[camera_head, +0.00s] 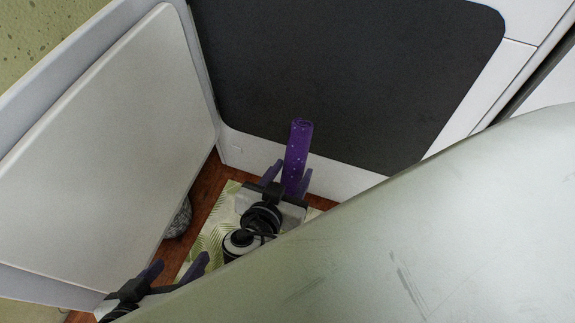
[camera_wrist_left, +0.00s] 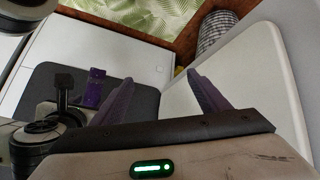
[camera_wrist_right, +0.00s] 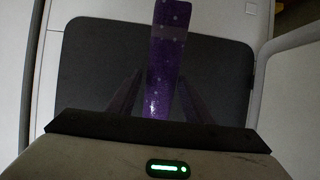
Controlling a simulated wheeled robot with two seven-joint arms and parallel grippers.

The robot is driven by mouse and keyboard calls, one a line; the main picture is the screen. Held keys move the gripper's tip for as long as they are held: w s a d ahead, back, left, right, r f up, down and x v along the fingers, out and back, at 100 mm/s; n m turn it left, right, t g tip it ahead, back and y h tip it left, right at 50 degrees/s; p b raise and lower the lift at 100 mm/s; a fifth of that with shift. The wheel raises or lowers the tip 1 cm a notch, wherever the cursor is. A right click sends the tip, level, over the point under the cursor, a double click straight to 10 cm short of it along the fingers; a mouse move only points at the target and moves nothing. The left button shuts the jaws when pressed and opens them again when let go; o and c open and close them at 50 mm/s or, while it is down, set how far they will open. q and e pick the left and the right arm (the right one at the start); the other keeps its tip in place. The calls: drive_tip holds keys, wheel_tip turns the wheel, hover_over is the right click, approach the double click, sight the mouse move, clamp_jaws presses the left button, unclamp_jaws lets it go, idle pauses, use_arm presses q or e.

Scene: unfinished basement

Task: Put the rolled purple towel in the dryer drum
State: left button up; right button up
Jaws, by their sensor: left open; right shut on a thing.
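The rolled purple towel (camera_head: 299,140) is a speckled tube, also visible in the right wrist view (camera_wrist_right: 168,45) and the left wrist view (camera_wrist_left: 95,90). My right gripper (camera_head: 289,172) is shut on it near one end. The far end sticks out past the fingers and overlaps the lower edge of the dark rounded dryer opening (camera_head: 340,70) in the head view. The drum interior is too dark to make out. My left gripper (camera_head: 179,263) is open and empty, low at the left near the white dryer door (camera_head: 100,130), which stands open.
A grey woven basket (camera_head: 180,218) stands on the wooden floor (camera_head: 203,205) beside the door. A leaf-patterned rug (camera_head: 208,240) lies below the arms. A white front panel (camera_head: 240,150) runs under the opening.

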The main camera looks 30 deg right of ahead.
use_arm(q)
drive_tip(key=d+r+b, duration=0.1)
drive_tip(key=d+r+t+h+b, duration=0.1)
drive_tip(key=b, duration=0.1)
drive_tip(key=w+d+r+h+b, duration=0.1)
drive_tip(key=r+b, duration=0.1)
drive_tip(key=shift+t, duration=0.4)
use_arm(e)
drive_tip(key=w+d, duration=1.5)
drive_tip(key=d, duration=0.2)
drive_tip(key=w+d, duration=1.4)
drive_tip(key=d, duration=0.3)
drive_tip(key=shift+w+d, duration=0.35)
use_arm(q)
drive_tip(key=shift+s, duration=0.1)
use_arm(e)
drive_tip(key=o, duration=0.9)
use_arm(q)
drive_tip(key=shift+r, duration=0.1)
use_arm(e)
drive_tip(key=shift+s, duration=0.1)
